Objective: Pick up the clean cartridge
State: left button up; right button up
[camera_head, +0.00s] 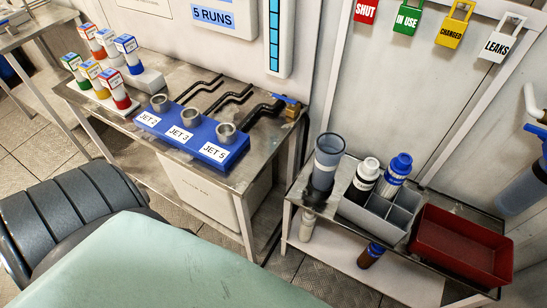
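Two cartridges stand in a grey divided caddy (403,219) on the low metal table at right. One is dark with a white cap and a white band (362,183). The other has a blue cap and a pale label (396,172), and leans slightly. The labels are too small to read, so I cannot tell which one is clean. The front compartments of the caddy look empty. Neither of my grippers is in view.
A grey-blue cup (325,170) stands left of the caddy, and a red tray (465,243) right of it. A blue jet block (193,138) sits on the left table. A green surface (150,270) and dark ribbed cushion (75,215) fill the near left.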

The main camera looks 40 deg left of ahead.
aim_at(309, 220)
jog(key=u, duration=0.75)
